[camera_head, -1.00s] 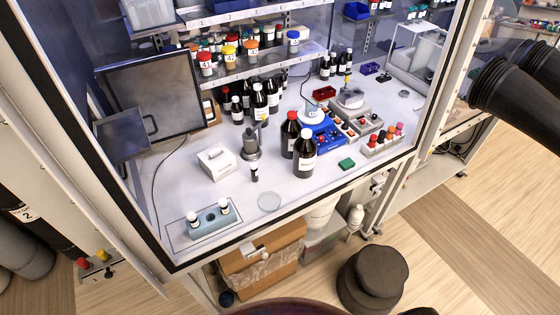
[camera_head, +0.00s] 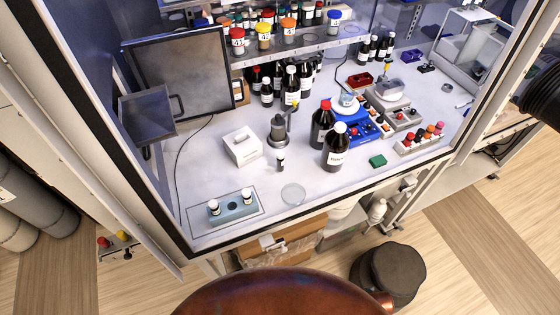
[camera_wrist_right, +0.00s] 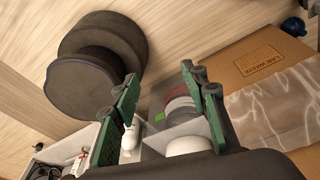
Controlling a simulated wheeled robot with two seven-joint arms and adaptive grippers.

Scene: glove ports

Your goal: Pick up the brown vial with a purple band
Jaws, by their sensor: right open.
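A small dark vial (camera_head: 280,160) with a pale top stands on the white work surface inside the glass-fronted cabinet, in front of the metal stand. A purple band cannot be made out on it at this size. Two white-capped vials (camera_head: 246,197) sit in a blue-grey block (camera_head: 233,209) at the front left; their bands are not readable. My right gripper (camera_wrist_right: 160,82) shows in the right wrist view with its green fingers spread apart and nothing between them. It points at the floor area below the cabinet, away from the vials. My left gripper is not in view.
Two large dark bottles (camera_head: 335,150) stand right of the small vial, and a white box (camera_head: 242,147) left of it. A round dish (camera_head: 293,194) lies in front. A vial rack (camera_head: 420,146) is at right. Outside are a dark stool (camera_head: 388,272) and a cardboard box (camera_wrist_right: 262,62).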

